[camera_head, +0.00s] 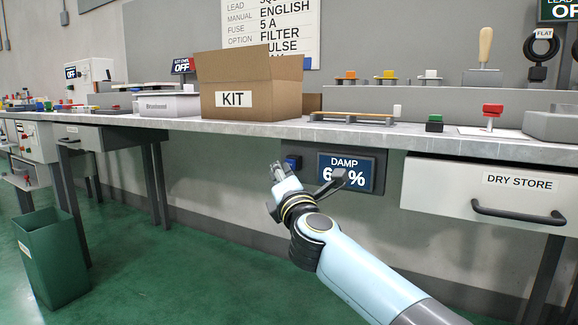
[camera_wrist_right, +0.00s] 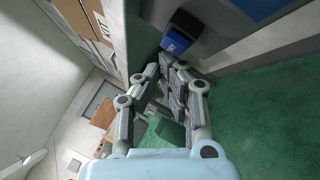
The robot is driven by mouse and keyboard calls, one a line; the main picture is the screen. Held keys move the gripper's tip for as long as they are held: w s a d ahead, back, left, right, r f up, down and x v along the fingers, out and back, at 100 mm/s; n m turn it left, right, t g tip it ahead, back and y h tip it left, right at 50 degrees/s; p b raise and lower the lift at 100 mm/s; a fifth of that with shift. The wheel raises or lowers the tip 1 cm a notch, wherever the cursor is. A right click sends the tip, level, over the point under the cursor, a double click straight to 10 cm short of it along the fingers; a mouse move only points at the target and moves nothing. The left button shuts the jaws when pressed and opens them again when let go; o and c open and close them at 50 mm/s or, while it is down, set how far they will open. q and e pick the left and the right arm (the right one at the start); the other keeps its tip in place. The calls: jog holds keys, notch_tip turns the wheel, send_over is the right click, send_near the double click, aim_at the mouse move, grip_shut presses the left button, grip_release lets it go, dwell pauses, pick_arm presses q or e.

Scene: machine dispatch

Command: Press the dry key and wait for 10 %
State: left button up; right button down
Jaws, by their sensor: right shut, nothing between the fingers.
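The dry key is a blue button (camera_head: 292,163) in a dark housing under the bench's front edge. It also shows in the right wrist view (camera_wrist_right: 175,42), just beyond my fingertips. The display (camera_head: 334,162) to its right reads "DAMP" and a number starting with 6 and a % sign; part of my arm covers the rest of the number. My right gripper (camera_head: 278,171) is shut and empty, just in front of and slightly left of the button. I cannot tell whether it touches. In the right wrist view, my fingertips (camera_wrist_right: 166,66) point toward the blue key. My left gripper is not in view.
A drawer marked "DRY STORE" (camera_head: 470,199) with a dark handle is right of the display. A cardboard box marked "KIT" (camera_head: 270,95) stands on the bench (camera_head: 230,124) above. A green bin (camera_head: 50,259) stands on the floor at left. Floor space below the key is clear.

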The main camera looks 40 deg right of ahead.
jog(key=shift+w+d, duration=0.2)
jog(key=shift+d, duration=0.25)
dwell(0.6)
jog(key=shift+a, duration=0.1)
jog(key=shift+s+a, duration=0.35)
jog(key=shift+a, duration=0.4)
jog(key=shift+s+a, duration=0.3)
jog(key=shift+a, duration=0.45)
jog(key=shift+s+a, duration=0.35)
jog(key=shift+a, duration=0.45)
jog(key=shift+s+a, duration=0.3)
jog(key=shift+a, duration=0.45)
